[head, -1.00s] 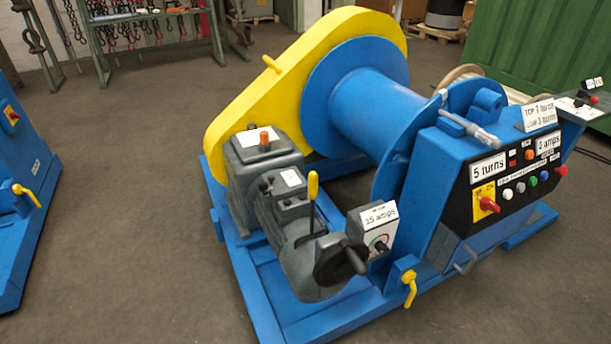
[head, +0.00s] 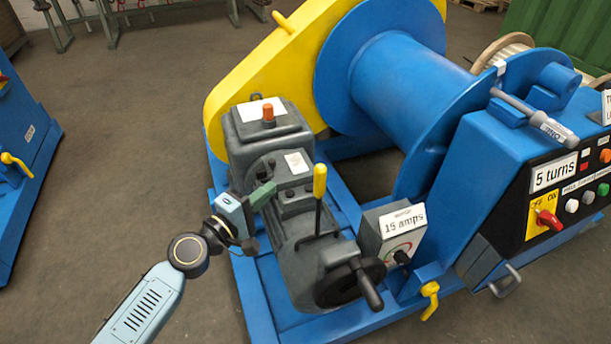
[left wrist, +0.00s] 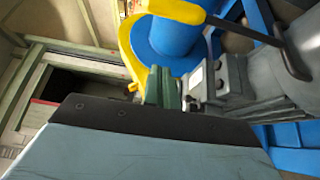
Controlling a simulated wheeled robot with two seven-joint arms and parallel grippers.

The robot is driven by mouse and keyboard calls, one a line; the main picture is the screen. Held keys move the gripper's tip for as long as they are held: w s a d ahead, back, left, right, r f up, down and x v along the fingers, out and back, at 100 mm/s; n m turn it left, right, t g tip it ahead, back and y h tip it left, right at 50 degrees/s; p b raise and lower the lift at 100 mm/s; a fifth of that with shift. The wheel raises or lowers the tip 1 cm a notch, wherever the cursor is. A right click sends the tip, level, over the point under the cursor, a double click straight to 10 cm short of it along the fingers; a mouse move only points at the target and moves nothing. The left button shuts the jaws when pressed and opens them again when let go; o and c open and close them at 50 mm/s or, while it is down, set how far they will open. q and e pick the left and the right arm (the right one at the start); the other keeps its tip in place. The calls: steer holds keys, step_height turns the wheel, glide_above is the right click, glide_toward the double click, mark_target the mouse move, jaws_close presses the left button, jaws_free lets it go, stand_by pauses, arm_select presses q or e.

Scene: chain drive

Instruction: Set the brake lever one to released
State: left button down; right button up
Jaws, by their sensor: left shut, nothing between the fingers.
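A lever with a yellow grip (head: 319,182) and a dark rod stands nearly upright on the grey motor (head: 305,250); I see no label naming it brake lever one. In the left wrist view the yellow grip (left wrist: 178,11) crosses the top, with its dark rod at the upper right. My left gripper (head: 264,194) is shut and empty, left of the lever and apart from it, over the motor's near left side. Its green fingers (left wrist: 161,88) show in the left wrist view, below the yellow grip. My right gripper is not in view.
A small yellow handle (head: 430,298) is on the blue frame. The blue drum (head: 405,75) and yellow guard (head: 265,85) are behind. Floor at left is open.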

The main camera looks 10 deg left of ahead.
arm_select(q)
steer(key=shift+w, duration=0.1)
